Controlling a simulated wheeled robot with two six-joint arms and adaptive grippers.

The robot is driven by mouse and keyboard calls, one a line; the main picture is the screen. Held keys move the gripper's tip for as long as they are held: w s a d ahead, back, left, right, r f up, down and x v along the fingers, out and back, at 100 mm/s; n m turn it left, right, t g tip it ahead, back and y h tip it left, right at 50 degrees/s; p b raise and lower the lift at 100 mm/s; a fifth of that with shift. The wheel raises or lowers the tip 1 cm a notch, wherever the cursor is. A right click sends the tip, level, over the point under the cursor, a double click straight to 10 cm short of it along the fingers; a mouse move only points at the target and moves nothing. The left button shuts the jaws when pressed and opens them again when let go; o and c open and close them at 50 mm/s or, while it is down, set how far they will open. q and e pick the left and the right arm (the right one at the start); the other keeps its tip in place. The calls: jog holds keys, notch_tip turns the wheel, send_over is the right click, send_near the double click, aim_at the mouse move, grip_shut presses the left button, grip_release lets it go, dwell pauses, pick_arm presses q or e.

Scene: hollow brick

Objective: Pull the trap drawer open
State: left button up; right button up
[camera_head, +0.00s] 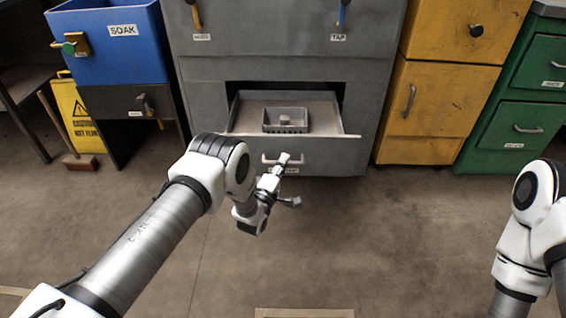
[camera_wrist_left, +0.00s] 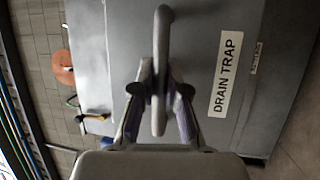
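The trap drawer (camera_head: 338,155) at the bottom of the grey cabinet stands pulled out, and its inside shows. A small grey basket (camera_head: 285,120) sits in it. The drawer front bears a bar handle (camera_head: 268,159); the left wrist view shows the handle (camera_wrist_left: 162,30) beside a "DRAIN TRAP" label (camera_wrist_left: 225,75). My left gripper (camera_head: 283,165) is at the handle. In the left wrist view its fingers (camera_wrist_left: 160,80) lie on both sides of the bar, closed around it. My right arm shows at the right edge of the head view; its gripper is out of view.
A blue "SOAK" bin unit (camera_head: 110,50) and a yellow wet-floor sign (camera_head: 75,110) stand at left. Yellow cabinets (camera_head: 430,110) and green drawers (camera_head: 515,125) stand at right. The floor (camera_head: 400,240) in front of the drawer is clear apart from my arms.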

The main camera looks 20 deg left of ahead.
pick_arm(q)
jog(key=o, duration=0.4)
jog(key=shift+c, duration=0.2)
jog(key=v, duration=1.2)
jog(key=shift+f, duration=0.1)
